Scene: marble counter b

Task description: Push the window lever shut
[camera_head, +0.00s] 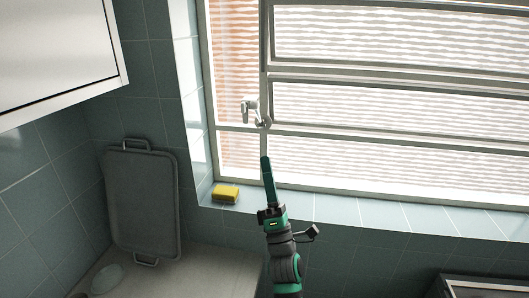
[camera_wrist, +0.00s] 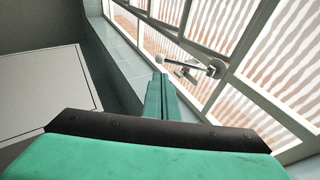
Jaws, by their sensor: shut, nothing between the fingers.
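The window lever (camera_head: 250,109) is a small pale metal handle on the frame of the louvred window (camera_head: 390,98), left of centre in the head view. It reaches leftward from its round pivot on the window's upright bar, and its left end hangs down. In the wrist view the lever (camera_wrist: 190,65) lies just beyond and to the right of my fingertips, running sideways. My gripper (camera_head: 265,161) points upward, just below the lever, with a gap between them in the head view. In the wrist view my gripper (camera_wrist: 161,80) has its two green fingers together, with nothing held.
A yellow sponge (camera_head: 226,193) sits on the tiled sill (camera_head: 335,209), left of my gripper. A grey tray (camera_head: 142,205) leans against the tiled wall at left. A white cabinet (camera_head: 55,50) hangs at upper left. The sill to the right is clear.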

